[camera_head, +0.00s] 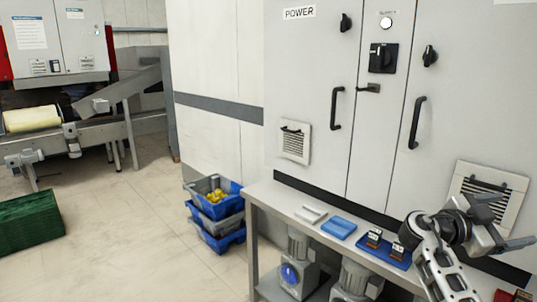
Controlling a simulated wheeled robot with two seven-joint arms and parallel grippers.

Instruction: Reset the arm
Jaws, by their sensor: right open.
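My right arm (434,262) comes in at the lower right. It is bent over the right end of the grey workbench. My right gripper (513,221) is at the right edge of the view, in front of the cabinet's lower right vent. Its two fingers are spread apart with nothing seen between them. My left gripper is not in view.
A grey workbench (262,190) holds a white tray, a blue tray (339,227) and a blue mat with two small dark parts. Motors sit beneath. A tall power cabinet (310,70) stands behind. Stacked crates (229,235) stand left of the bench.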

